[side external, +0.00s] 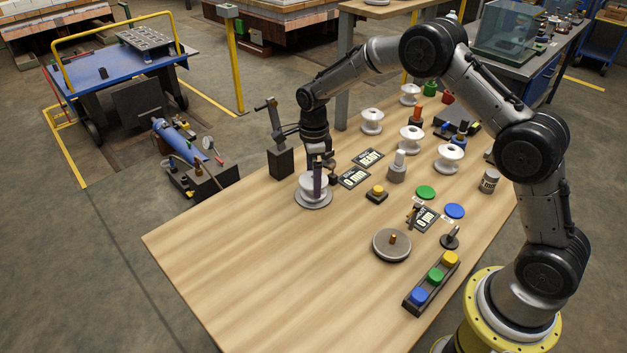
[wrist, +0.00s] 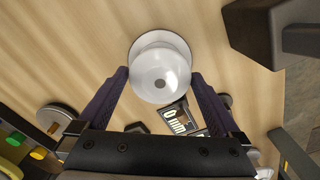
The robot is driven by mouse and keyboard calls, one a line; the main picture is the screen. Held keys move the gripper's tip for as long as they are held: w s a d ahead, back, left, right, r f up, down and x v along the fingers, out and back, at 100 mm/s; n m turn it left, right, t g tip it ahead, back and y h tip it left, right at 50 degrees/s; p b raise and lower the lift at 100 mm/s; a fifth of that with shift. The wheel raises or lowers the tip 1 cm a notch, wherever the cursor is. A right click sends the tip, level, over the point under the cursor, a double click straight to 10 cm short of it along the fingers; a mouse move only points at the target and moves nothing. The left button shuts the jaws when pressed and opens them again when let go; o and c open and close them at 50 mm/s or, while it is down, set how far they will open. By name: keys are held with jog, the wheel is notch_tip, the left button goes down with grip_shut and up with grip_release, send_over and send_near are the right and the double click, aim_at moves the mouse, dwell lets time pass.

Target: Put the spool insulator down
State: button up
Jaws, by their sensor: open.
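A white spool insulator (side external: 305,183) stands upright on a round grey plate (side external: 313,204) on the wooden table, toward its far-left edge. In the wrist view the spool (wrist: 158,68) shows from above, its centre hole facing me. My gripper (side external: 318,178) is open, with its dark purple fingers one on each side of the spool. In the wrist view a gap shows between the spool and each finger of my gripper (wrist: 159,80). One finger hides part of the spool in the side view.
Several other white spools, such as one (side external: 372,122), stand toward the back. A black post stand (side external: 281,160) is close left of my gripper. Display tiles (side external: 354,178) lie to the right. A round plate with a brass peg (side external: 391,247) sits nearer. The table's front left is clear.

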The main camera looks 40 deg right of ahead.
notch_tip(320, 180, up, 11)
dwell(0.3)
jog(key=s+r+n+t, duration=0.3)
jog(key=s+r+n, duration=0.8)
jog(key=s+r, duration=0.25)
jog(key=s+f+n+t, duration=0.2)
jog(key=s+n, duration=1.1)
jog(key=s, duration=0.8)
jog(key=shift+f+n+t, duration=0.15)
jog(key=shift+n+t, duration=0.15)
jog(key=shift+n, duration=0.1)
